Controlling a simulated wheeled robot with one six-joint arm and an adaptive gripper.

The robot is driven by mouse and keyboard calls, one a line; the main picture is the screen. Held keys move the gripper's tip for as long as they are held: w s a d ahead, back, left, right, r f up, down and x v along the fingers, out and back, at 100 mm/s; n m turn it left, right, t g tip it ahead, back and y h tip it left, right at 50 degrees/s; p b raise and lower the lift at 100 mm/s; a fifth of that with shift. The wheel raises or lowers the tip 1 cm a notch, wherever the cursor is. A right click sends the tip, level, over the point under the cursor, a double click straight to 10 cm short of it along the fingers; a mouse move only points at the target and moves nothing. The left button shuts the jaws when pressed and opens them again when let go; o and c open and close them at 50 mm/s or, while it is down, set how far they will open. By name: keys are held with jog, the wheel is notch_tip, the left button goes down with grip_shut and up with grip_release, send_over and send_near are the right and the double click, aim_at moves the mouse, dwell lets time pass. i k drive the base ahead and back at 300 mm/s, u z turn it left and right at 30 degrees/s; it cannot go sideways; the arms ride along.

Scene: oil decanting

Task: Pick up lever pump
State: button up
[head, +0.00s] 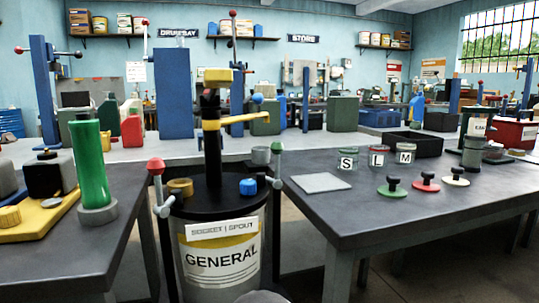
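A pump with a black upright column (212,150) stands on the black top of a grey drum (190,262) labelled GENERAL. It has a yellow block at its head and a yellow arm reaching right, with a blue knob close by. I take this to be the lever pump, but I cannot be sure, as other lever-like pumps stand farther back, such as a tall blue one (174,95). Whether the pump is seated in the drum's opening is hard to tell. My gripper is not in view.
Dark tables flank the drum. The right table (420,222) holds a grey plate (321,183), jars marked S, L and M, and knobbed discs. A green cylinder (91,165) stands on the left table. Posts with red (156,166) and green knobs flank the drum top.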

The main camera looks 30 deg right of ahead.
aim_at(85, 131)
jog(key=z, duration=2.6)
jog(key=k, duration=1.15)
jog(key=u, duration=1)
